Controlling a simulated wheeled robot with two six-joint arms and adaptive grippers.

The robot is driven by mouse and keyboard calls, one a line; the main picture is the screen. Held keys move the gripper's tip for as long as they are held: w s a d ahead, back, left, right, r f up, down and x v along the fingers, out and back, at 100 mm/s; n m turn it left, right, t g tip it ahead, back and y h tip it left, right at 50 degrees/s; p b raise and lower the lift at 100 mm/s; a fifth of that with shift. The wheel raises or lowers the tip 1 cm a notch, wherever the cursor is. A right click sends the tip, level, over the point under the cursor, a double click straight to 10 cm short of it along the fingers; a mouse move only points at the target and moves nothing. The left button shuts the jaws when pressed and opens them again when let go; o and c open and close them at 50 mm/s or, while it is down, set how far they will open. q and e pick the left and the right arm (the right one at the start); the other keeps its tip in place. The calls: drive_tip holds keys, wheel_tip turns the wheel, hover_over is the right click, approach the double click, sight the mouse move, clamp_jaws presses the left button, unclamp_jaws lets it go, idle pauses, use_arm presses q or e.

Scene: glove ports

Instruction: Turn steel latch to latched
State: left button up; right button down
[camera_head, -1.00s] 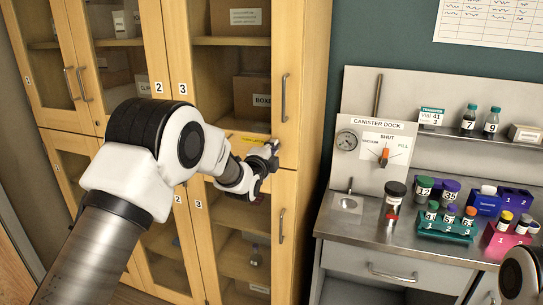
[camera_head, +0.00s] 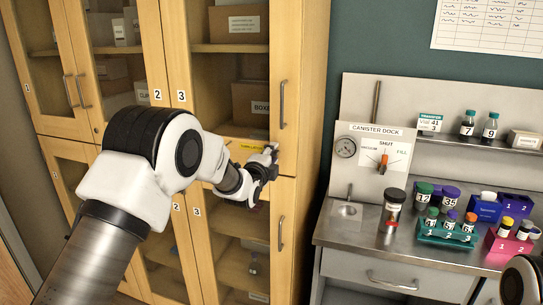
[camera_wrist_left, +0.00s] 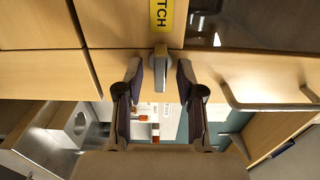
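The steel latch (camera_wrist_left: 160,62) is a small grey lever on the wooden cabinet front, just under a yellow label (camera_wrist_left: 164,14) reading "TCH" in the left wrist view. It points down the picture there. My left gripper (camera_wrist_left: 159,72) is open, with one dark finger on each side of the latch's lower end; I cannot tell whether either touches it. In the head view the left gripper (camera_head: 270,160) is at cabinet 3, beside the yellow label (camera_head: 252,147), and mostly hides the latch. My right gripper is out of view; only a piece of the right arm shows at bottom right.
A long door handle (camera_head: 282,104) stands above the gripper and another (camera_head: 281,233) below it. To the right, a steel counter (camera_head: 340,232) carries the canister dock (camera_head: 350,170), a dark-capped canister (camera_head: 392,212) and racks of vials (camera_head: 445,232).

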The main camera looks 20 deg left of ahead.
use_arm(q)
drive_tip(key=s, duration=1.2)
drive_tip(key=shift+a, duration=0.2)
drive_tip(key=shift+f, duration=0.1)
